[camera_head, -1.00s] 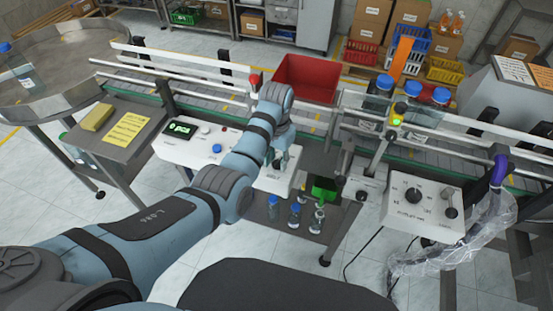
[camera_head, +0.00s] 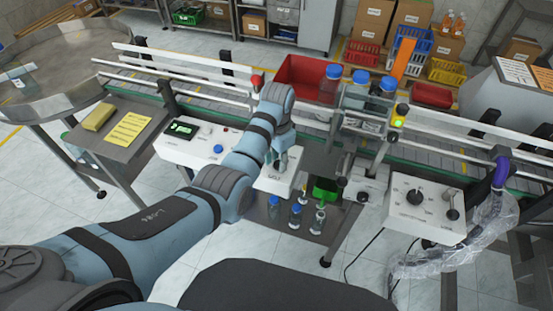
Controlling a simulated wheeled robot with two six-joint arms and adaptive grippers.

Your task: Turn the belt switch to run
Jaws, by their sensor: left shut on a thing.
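The belt switch box (camera_head: 270,183) is a small white box with a "BELT" label, below the front edge of the conveyor. My left gripper (camera_head: 281,165) points down onto its top and is shut on the switch knob. The knob is mostly hidden by the fingers, so its exact position cannot be read. My right gripper is not in view.
A white control box with a green display (camera_head: 181,128) stands left of the switch box. A red bin (camera_head: 300,72) sits behind the conveyor. Several small bottles (camera_head: 295,214) stand on a lower shelf beside a green bin (camera_head: 324,188). A dial box (camera_head: 424,208) is at right.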

